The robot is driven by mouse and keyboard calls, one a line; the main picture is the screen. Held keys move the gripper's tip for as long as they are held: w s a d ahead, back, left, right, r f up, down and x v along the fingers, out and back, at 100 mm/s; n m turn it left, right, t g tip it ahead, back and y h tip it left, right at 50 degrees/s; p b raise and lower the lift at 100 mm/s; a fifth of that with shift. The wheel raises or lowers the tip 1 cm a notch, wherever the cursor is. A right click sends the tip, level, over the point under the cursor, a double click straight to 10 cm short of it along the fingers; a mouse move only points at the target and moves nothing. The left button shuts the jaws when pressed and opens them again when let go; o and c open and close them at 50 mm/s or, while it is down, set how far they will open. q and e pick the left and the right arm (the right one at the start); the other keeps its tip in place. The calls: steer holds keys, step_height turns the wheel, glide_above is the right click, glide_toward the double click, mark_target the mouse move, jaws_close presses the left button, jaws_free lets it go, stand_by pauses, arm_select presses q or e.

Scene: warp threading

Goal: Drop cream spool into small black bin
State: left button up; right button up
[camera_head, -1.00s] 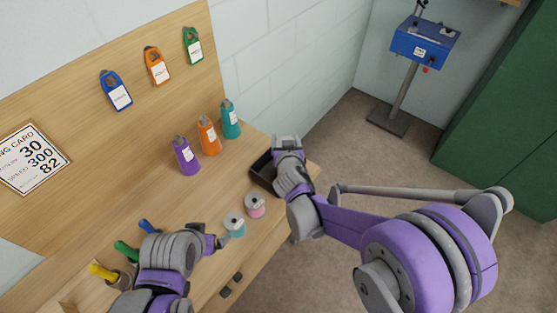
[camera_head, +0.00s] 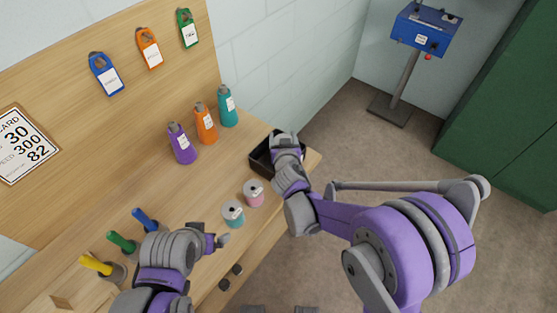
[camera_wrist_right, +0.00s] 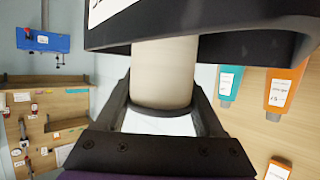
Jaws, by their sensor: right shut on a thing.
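The cream spool (camera_wrist_right: 165,72) shows in the right wrist view, between the fingers of my right gripper (camera_wrist_right: 163,100), which is shut on it. In the head view this gripper (camera_head: 284,142) is at the right part of the small black bin (camera_head: 256,166), and the spool is hidden there. In the wrist view the bin's dark wall (camera_wrist_right: 235,48) crosses close beyond the spool. I cannot tell how far the spool is inside the bin. My left gripper (camera_head: 217,240) is low over the table, near the teal spool; its jaws are unclear.
A pink spool (camera_head: 253,194) and a teal spool (camera_head: 233,214) stand in front of the bin. Purple (camera_head: 182,146), orange (camera_head: 205,125) and teal (camera_head: 228,107) bottles stand behind it. Yellow (camera_head: 95,264), green and blue handled tools stand at the left. The table's front edge is near.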

steer(key=o, duration=1.4)
steer(key=v, duration=1)
steer(key=shift+s+r, duration=0.2)
steer(key=shift+s, duration=0.15)
